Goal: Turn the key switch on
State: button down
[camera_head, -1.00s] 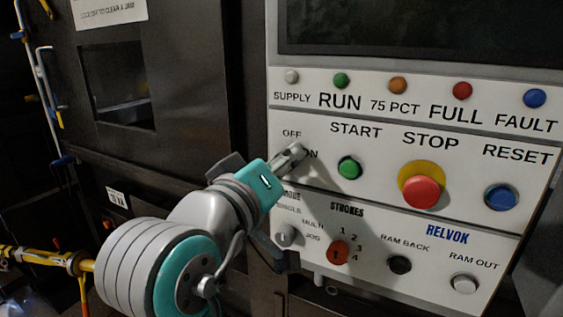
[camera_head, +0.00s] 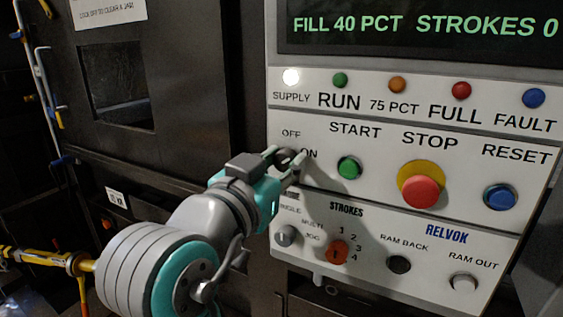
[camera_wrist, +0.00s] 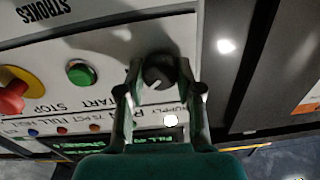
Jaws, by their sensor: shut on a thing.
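The key switch (camera_wrist: 158,72) is a dark round knob with a pale pointer mark, between the OFF and ON labels at the left of the panel. In the head view the key switch (camera_head: 287,158) is partly hidden by my gripper. My gripper (camera_head: 284,160) is at the panel, its fingers closed around the knob. In the wrist view the fingers of my gripper (camera_wrist: 160,88) are on both sides of the knob. The display (camera_head: 420,27) reads FILL 40 PCT STROKES 0. The SUPPLY lamp (camera_head: 291,77) is lit white.
The green START button (camera_head: 349,168) is just right of my gripper. The red STOP button (camera_head: 421,190) and blue RESET button (camera_head: 501,197) are further right. A mode selector (camera_head: 286,236) and the red STROKES selector (camera_head: 337,251) sit below. A dark cabinet (camera_head: 160,60) stands at left.

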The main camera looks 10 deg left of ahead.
jog(key=shift+m, duration=0.9)
jog(key=c, duration=0.8)
grip_release()
jog(key=shift+o, duration=0.2)
jog(key=v, duration=1.2)
